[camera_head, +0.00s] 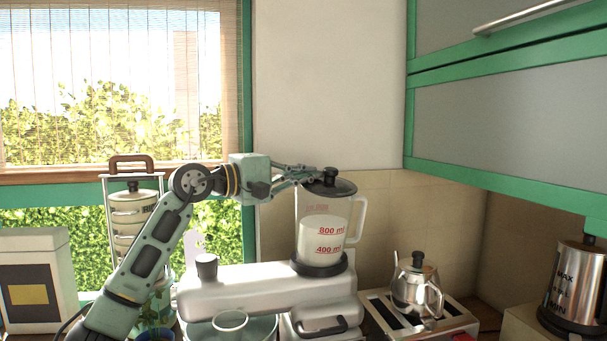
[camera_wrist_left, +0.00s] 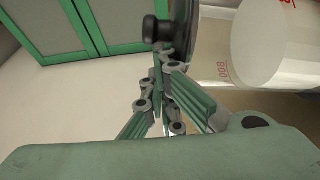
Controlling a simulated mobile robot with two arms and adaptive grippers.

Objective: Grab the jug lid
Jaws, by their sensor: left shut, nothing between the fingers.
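The clear blender jug (camera_head: 322,238) with red marks and white contents stands upright on the white appliance base. Its dark jug lid (camera_head: 342,187) sits on top, with a black knob (camera_head: 330,173). My left gripper (camera_head: 318,175) is at the left side of the lid, close to the knob. In the left wrist view the lid (camera_wrist_left: 180,30) shows edge-on, with its knob (camera_wrist_left: 156,30) and part of the jug (camera_wrist_left: 270,50). The left gripper (camera_wrist_left: 166,60) is shut and empty there, its tips by the lid near the knob; whether they touch it is unclear. My right gripper is not in view.
The white appliance (camera_head: 250,290) stands under the jug. Green-framed cabinets (camera_head: 505,125) hang at upper right. Open space lies above the lid.

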